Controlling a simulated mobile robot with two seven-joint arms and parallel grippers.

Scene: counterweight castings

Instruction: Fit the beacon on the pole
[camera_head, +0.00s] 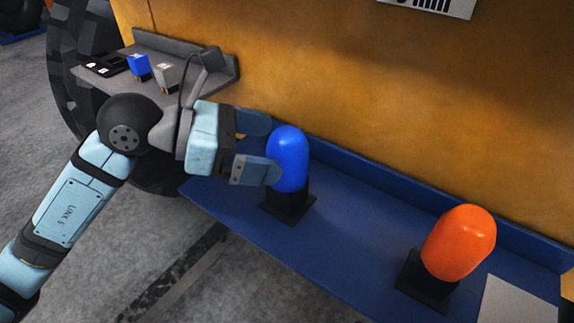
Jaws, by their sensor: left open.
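A blue beacon (289,158) with a rounded top stands upright on a black square base on the blue shelf (330,240). An orange beacon (459,243) stands on a similar black base further right on the shelf. My left gripper (268,148) is open, with one finger in front of the blue beacon's left side and the other behind at its left. Whether the fingers touch it I cannot tell. I cannot make out a pole in view. My right gripper is not in view.
A grey ledge (105,82) at the upper left holds a small blue block (139,66), a grey block (166,77) and a black piece. A yellow wall (340,70) rises behind the shelf. A pale plate (516,302) lies at the lower right. The shelf between the beacons is clear.

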